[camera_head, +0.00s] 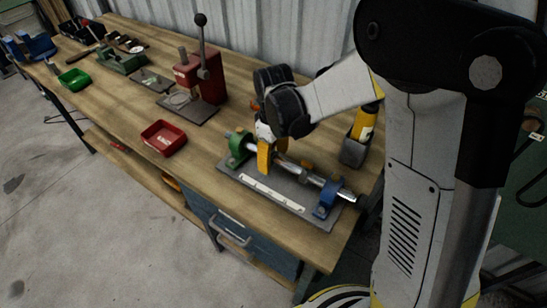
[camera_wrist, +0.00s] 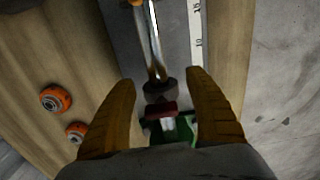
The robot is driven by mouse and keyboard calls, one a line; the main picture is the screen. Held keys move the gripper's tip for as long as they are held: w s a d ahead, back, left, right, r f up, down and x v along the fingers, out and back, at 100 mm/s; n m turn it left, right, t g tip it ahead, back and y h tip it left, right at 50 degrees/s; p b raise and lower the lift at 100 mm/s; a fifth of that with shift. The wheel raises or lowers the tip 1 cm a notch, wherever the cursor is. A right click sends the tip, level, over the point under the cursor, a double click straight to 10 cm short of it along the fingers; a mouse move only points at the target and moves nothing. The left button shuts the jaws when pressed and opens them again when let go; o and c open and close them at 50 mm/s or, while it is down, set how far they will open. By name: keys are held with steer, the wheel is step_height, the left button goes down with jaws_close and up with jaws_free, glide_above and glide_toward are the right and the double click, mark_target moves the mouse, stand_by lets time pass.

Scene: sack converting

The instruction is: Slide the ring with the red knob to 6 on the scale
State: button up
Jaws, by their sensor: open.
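A fixture on the bench carries a bright metal rod (camera_wrist: 153,40) between a green bracket (camera_head: 237,143) and a blue bracket (camera_head: 326,198). A white scale strip (camera_head: 272,192) lies along its front; 15 and 10 are readable on the scale in the wrist view (camera_wrist: 196,25). A dark red part (camera_wrist: 160,108), apparently the red knob, is close to the green bracket, beside a dark ring (camera_wrist: 159,87). My gripper (camera_wrist: 160,77) is open, its yellow fingers either side of the rod and these parts. In the head view my gripper (camera_head: 264,163) hides them. The 6 mark is not readable.
Two orange-and-black round parts (camera_wrist: 56,98) lie on the bench beside the fixture. A grey holder (camera_head: 353,150) with a yellow bottle (camera_head: 364,122) stands behind it.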

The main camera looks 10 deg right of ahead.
mark_target(274, 153)
step_height(274, 153, up, 12)
steer(key=shift+f, duration=0.1)
stand_by(0.5)
steer(key=shift+s, duration=0.1)
